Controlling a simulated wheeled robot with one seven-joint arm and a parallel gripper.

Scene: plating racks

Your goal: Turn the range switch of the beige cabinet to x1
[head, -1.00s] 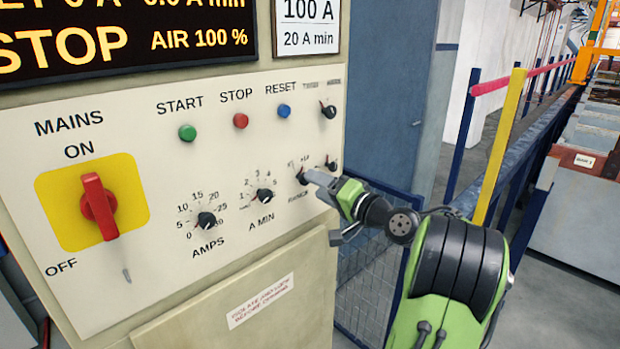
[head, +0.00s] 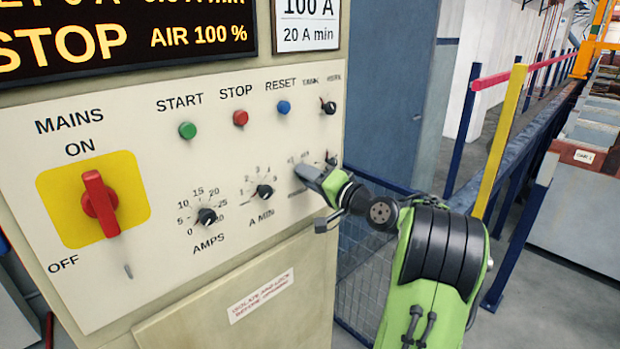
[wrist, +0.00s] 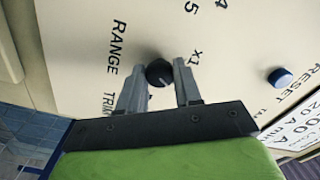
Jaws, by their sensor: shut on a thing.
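The beige cabinet (head: 290,255) fills the left of the head view. Its range switch is a small black knob (wrist: 159,72) low on the right of the panel, and my gripper covers it in the head view. In the wrist view the knob sits between my two grey fingers, which are shut on it. The x1 mark (wrist: 195,59) is printed beside the right finger. The word RANGE (wrist: 119,46) is on the other side. My gripper (head: 303,172) reaches the panel from the right. I cannot tell where the knob's pointer points.
The A MIN knob (head: 265,191) and AMPS knob (head: 206,216) are to the left. A small black knob (head: 331,160) is close to the right of my gripper. The red mains switch (head: 100,204) is far left. A blue mesh fence (head: 365,270) stands right of the cabinet.

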